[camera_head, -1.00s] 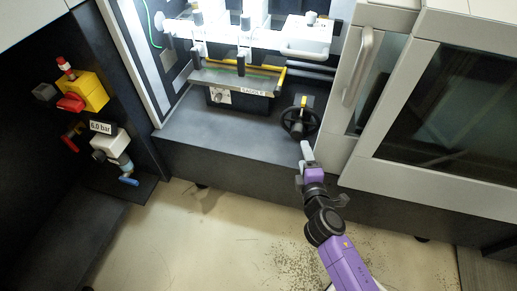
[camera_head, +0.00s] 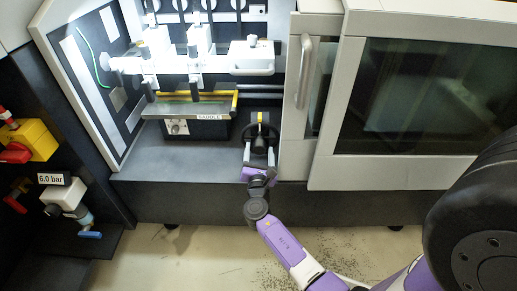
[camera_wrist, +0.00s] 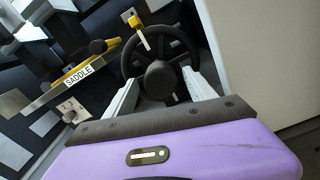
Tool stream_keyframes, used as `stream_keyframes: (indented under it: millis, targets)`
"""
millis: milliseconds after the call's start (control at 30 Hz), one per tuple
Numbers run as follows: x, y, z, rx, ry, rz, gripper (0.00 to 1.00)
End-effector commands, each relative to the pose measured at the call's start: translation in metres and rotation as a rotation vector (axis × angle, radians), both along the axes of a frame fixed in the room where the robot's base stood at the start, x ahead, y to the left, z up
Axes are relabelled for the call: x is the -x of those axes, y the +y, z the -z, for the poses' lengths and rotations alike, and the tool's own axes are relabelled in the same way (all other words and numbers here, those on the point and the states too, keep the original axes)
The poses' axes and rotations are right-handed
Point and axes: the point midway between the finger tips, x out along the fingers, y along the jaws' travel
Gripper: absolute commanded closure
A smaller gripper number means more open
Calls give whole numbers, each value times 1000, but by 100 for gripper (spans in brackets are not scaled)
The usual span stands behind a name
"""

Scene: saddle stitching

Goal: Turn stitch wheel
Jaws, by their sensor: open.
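The stitch wheel (camera_head: 261,133) is a black spoked handwheel with a dark hub, low in the machine bay, right of the SADDLE label. A yellow marker (camera_wrist: 138,29) sits at its rim in the wrist view. The wheel fills the upper middle of that view (camera_wrist: 182,48). My gripper (camera_head: 259,158) is just in front of the wheel's lower part. In the wrist view its two pale fingers (camera_wrist: 160,92) are spread wide, one each side of the hub. Nothing is held between them. Whether the fingertips touch the wheel cannot be told.
The saddle bar (camera_head: 188,108) with its yellow edge is left of the wheel. A grey door frame with a handle (camera_head: 304,72) stands close on the right. A dark base ledge (camera_head: 190,165) runs below. The air valve unit (camera_head: 66,198) is at far left.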

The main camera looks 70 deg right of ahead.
Motion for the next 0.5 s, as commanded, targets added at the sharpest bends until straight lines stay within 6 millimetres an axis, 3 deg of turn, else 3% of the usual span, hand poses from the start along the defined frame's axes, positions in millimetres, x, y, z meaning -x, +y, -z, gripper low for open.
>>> stream_keyframes:
  millis: [200,500]
  targets:
    - [-8,-20,0,-1,-2,1,36]
    - [-10,-24,0,-2,-1,0,36]
